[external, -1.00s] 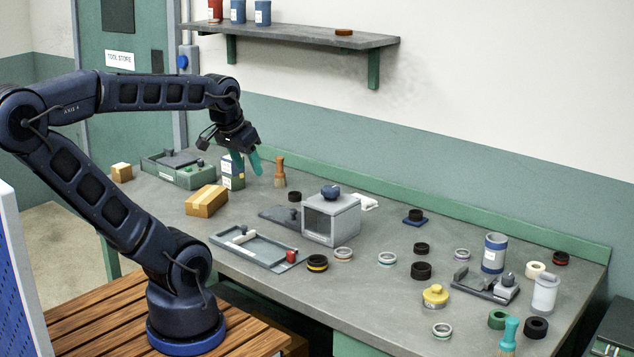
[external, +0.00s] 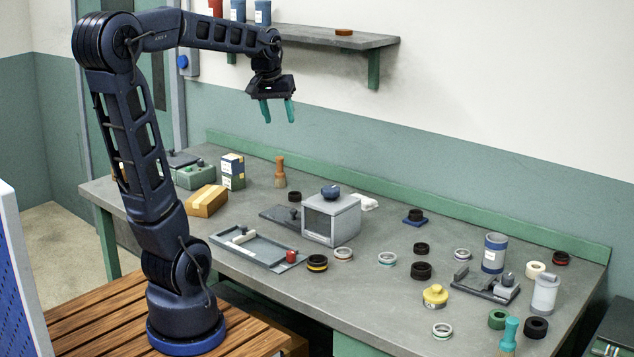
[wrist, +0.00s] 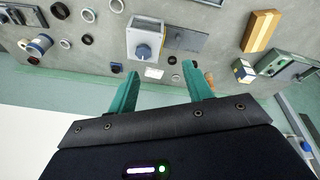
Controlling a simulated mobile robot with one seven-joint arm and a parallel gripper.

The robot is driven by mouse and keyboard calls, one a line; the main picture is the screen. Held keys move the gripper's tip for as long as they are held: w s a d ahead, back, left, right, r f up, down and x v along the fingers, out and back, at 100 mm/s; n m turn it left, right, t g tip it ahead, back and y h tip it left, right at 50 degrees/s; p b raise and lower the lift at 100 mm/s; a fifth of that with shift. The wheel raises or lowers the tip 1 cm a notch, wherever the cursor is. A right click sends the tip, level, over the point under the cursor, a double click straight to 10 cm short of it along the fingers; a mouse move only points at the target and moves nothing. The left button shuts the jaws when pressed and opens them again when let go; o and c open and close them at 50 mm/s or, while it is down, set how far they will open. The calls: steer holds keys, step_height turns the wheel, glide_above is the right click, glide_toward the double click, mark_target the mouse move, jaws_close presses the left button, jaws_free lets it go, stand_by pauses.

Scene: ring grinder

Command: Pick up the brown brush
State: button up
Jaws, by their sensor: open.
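The brown brush (external: 280,173) stands upright, bristles down, on the bench near the back wall, right of the blue and green boxes. My gripper (external: 278,110) is open and empty with teal fingers pointing down. In the external view it hangs well above the brush, clear of it. In the wrist view my gripper's two fingers (wrist: 160,72) are spread apart with nothing between them.
A grey box with a blue knob (external: 332,218) stands to the right. The shelf (external: 330,38) is on the wall behind.

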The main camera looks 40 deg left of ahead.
steer(key=w+a+n, duration=0.3)
steer(key=w+a, duration=0.4)
steer(key=w, duration=0.5)
steer(key=n+g, duration=0.3)
steer(key=n, duration=0.5)
glide_above(280, 157)
steer(key=f, duration=2.1)
steer(key=shift+s+f, duration=0.15)
steer(key=shift+s, duration=0.15)
steer(key=shift+a+f+n, duration=0.25)
steer(key=shift+f+n, duration=0.05)
steer(key=shift+f, duration=0.15)
step_height(280, 157, down, 5)
steer(key=shift+r, duration=0.1)
steer(key=shift+w+d+f, duration=0.1)
steer(key=shift+d+f, duration=0.05)
steer(key=shift+f, duration=1.25)
steer(key=shift+w+d+f, duration=0.1)
steer(key=shift+f, duration=1.3)
jaws_close()
